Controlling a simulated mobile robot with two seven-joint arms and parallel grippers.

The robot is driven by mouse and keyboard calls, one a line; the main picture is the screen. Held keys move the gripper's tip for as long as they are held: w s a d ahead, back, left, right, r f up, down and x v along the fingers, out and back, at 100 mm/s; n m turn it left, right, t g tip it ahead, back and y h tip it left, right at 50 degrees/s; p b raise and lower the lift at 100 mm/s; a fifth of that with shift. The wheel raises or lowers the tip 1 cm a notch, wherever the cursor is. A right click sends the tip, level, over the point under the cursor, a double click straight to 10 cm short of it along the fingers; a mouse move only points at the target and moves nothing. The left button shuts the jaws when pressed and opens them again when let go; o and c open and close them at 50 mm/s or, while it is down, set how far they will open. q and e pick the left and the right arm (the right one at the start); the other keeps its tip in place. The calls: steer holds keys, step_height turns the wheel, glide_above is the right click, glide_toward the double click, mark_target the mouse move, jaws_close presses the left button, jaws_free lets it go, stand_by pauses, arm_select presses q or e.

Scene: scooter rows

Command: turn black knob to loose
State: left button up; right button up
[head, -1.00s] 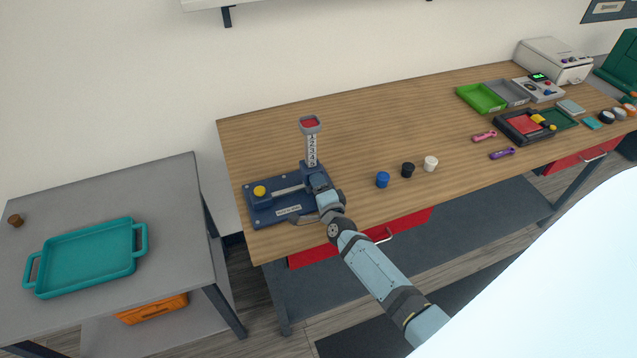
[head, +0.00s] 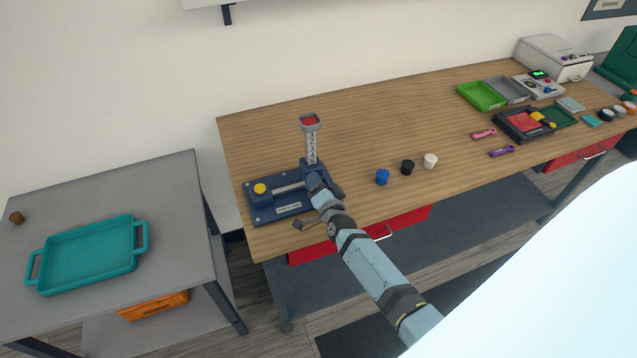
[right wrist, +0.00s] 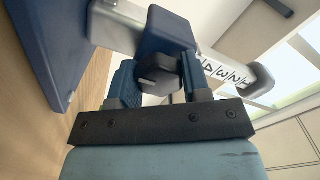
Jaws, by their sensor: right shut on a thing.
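The black knob (right wrist: 160,73) sits on the side of the blue clamp block of a fixture, at the foot of an upright numbered scale post (head: 311,148). In the right wrist view the knob is between the two fingers of my right gripper (right wrist: 158,82), which are shut on it. In the head view my right gripper (head: 318,182) is at the right end of the blue fixture base (head: 275,212) and hides the knob. A yellow button (head: 260,188) is at the base's left end. My left gripper is not in view.
Blue (head: 382,177), black (head: 407,167) and white (head: 430,161) caps stand to the right of the fixture. A grey table with a teal tray (head: 88,258) is at the left. The wooden bench top (head: 380,120) behind the caps is clear.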

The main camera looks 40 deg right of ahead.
steer(key=o, duration=0.9)
steer(key=shift+s+a+f, duration=0.1)
steer(key=shift+s, duration=0.25)
steer(key=b+v, duration=0.2)
steer(key=v, duration=1.1)
steer(key=shift+a+b, duration=0.1)
steer(key=shift+b, duration=0.25)
steer(key=s+a+f+n+g+y, duration=0.2)
steer(key=s+a+n, duration=0.2)
steer(key=n, duration=0.1)
steer(key=s+a+f+n+g+y, duration=0.1)
steer(key=s+a+n+g+y, duration=0.1)
steer(key=s+a+n, duration=0.2)
steer(key=s+a+f+n+g+y, duration=0.2)
steer(key=s+a+n, duration=0.3)
steer(key=s+n, duration=0.1)
steer(key=shift+a+f+n+g+y, duration=0.1)
steer(key=shift+f+n+g+y, duration=0.3)
steer(key=shift+n, duration=0.4)
